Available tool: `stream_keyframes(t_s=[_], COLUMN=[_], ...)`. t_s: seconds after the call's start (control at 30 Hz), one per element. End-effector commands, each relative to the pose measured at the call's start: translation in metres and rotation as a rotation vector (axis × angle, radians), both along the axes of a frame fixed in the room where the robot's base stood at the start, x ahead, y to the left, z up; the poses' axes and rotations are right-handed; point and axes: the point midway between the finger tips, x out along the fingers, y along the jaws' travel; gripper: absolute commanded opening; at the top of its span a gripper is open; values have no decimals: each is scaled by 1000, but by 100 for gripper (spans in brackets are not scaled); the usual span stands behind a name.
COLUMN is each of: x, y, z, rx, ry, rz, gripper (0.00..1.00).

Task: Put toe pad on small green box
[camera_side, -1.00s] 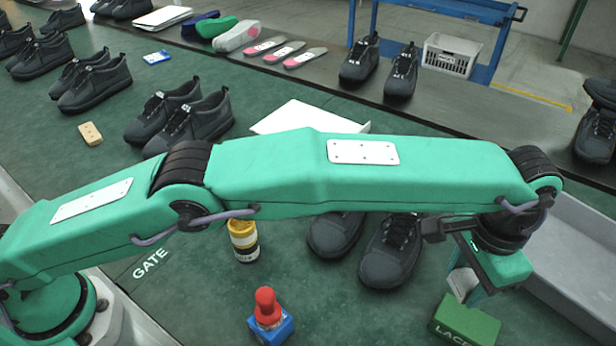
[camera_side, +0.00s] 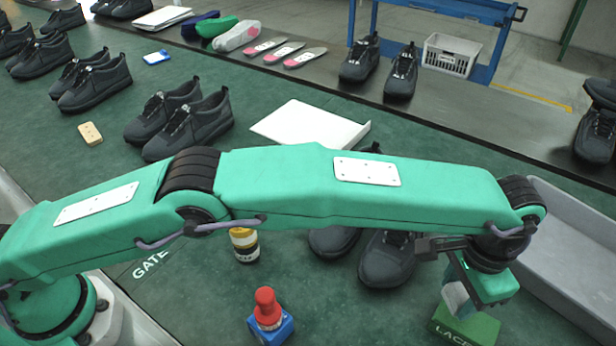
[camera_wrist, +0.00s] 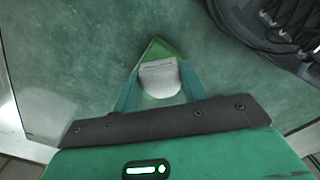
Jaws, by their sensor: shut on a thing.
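The toe pad (camera_side: 456,298) is a small pale grey piece held upright in my gripper (camera_side: 464,303). In the wrist view the toe pad (camera_wrist: 160,79) sits between the two green fingers of my gripper (camera_wrist: 160,90), which are shut on it. I cannot tell whether the pad touches the box.
A dark pair of shoes (camera_side: 388,262) stands just left of the box. A grey tray (camera_side: 575,245) lies to the right. A blue block with a red top (camera_side: 268,315) and a yellow-banded bottle (camera_side: 244,246) stand farther left. A white board (camera_side: 305,125) lies behind my arm.

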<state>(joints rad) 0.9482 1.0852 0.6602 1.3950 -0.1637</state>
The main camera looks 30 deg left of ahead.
Motion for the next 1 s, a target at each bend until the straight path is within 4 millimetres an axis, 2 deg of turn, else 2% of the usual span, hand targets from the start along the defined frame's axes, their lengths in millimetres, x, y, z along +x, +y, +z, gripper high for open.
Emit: stream_keyframes(t_s=[0.37,0.83,0.87,0.97,1.0], x=[0,0,0,0,0], y=[1,0,0,0,0], z=[-36,-42,-42,-42,-42], rx=[1,1,1,1,1], ry=[1,1,1,1,1], rz=[0,0,0,0,0], gripper=[21,21,44,64,64])
